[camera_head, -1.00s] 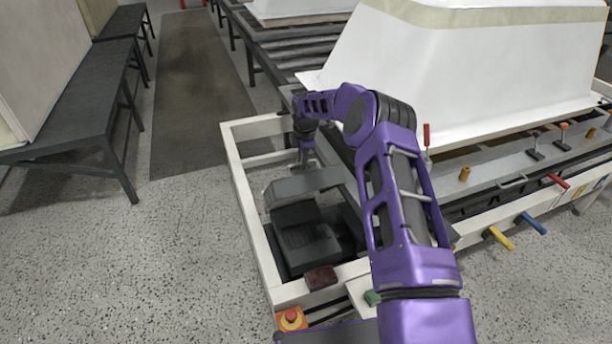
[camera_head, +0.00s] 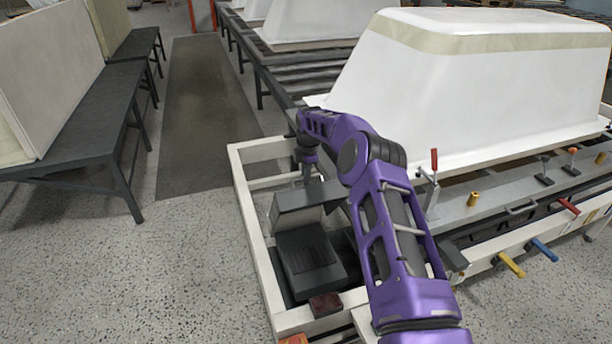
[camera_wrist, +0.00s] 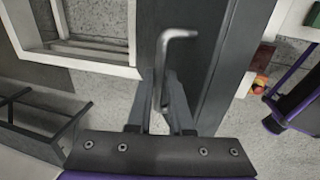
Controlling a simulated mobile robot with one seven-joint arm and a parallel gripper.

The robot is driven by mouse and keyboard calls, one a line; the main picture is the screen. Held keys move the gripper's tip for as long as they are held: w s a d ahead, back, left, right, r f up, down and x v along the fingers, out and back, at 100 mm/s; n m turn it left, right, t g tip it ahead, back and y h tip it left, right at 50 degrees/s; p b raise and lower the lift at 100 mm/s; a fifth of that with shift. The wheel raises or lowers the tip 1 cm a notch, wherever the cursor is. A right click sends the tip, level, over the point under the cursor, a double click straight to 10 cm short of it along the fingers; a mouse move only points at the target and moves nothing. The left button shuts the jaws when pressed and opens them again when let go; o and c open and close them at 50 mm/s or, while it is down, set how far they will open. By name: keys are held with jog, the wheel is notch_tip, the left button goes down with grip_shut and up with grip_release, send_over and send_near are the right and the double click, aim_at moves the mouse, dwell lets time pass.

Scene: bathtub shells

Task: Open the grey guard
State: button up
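The grey guard (camera_head: 297,219) is a dark boxy cover on the white frame, left of my arm in the head view. It stands tilted up above a dark base block (camera_head: 310,262), with a gap between them. In the wrist view its grey panel (camera_wrist: 222,70) runs up the middle, and a bent metal bar handle (camera_wrist: 178,35) stands out from it. My gripper (camera_wrist: 162,88) has its fingers on both sides of the handle, apparently closed on it. In the head view the gripper is small and partly hidden behind the guard, and the fingertips cannot be made out.
The white frame (camera_head: 252,225) surrounds the guard. A white bathtub shell (camera_head: 470,80) stands at the right on the rig, with a red-handled clamp (camera_head: 434,160) and coloured levers (camera_head: 512,264). A dark table (camera_head: 85,130) stands at the left. Floor is clear between.

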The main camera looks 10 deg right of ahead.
jog(key=shift+o, duration=1.1)
jog(key=shift+f, duration=0.2)
jog(key=shift+o, duration=0.6)
jog(key=shift+r, duration=0.15)
jog(key=shift+r, duration=0.1)
jog(key=s+r+p, duration=0.2)
jog(key=s+r, duration=0.1)
jog(key=r, duration=1.4)
jog(key=shift+s+d, duration=0.15)
jog(key=shift+d, duration=0.2)
